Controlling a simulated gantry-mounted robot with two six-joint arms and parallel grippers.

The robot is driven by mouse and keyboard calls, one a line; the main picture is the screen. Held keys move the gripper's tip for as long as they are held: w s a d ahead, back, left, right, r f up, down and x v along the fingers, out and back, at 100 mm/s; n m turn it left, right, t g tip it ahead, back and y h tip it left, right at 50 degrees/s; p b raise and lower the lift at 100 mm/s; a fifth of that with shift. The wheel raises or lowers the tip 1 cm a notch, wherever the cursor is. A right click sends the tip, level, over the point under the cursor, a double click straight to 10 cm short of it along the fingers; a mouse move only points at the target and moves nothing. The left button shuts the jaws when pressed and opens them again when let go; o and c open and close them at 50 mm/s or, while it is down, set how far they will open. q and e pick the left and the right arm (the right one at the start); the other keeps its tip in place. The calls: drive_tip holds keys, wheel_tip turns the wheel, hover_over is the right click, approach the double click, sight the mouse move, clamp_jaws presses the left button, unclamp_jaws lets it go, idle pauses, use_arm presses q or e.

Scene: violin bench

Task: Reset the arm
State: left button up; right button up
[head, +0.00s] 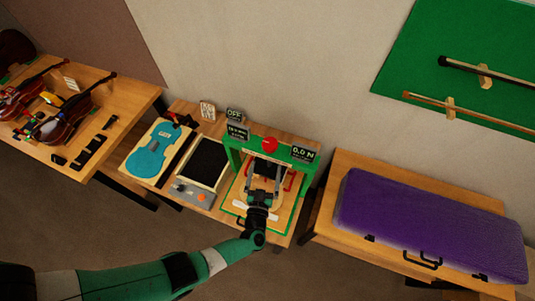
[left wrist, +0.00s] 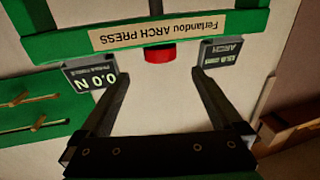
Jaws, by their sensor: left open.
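My left arm (head: 130,279), green with white bands, comes in from the lower left in the head view. Its left gripper (head: 264,168) is in front of the green arch press (head: 232,160), fingers pointing toward the press. In the left wrist view, the gripper (left wrist: 158,76) has its two dark fingers spread apart, with nothing between them. Beyond them the press's green beam (left wrist: 235,22) and red knob (left wrist: 160,55) show upside down. The press display (head: 303,153) reads 0.0 N. What lies under the gripper is partly hidden. My right gripper is in neither view.
Left of the press are a black pad (head: 204,162) with a grey control box (head: 190,193) and a turquoise violin-shaped plate (head: 152,150). Violins (head: 65,119) lie on the left table. A purple case (head: 430,220) fills the right table. Bows hang on a green wall board (head: 420,50).

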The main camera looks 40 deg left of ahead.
use_arm(q)
drive_tip(key=shift+s+d, duration=0.2)
drive_tip(key=shift+s, duration=0.1)
drive_tip(key=shift+a, duration=0.1)
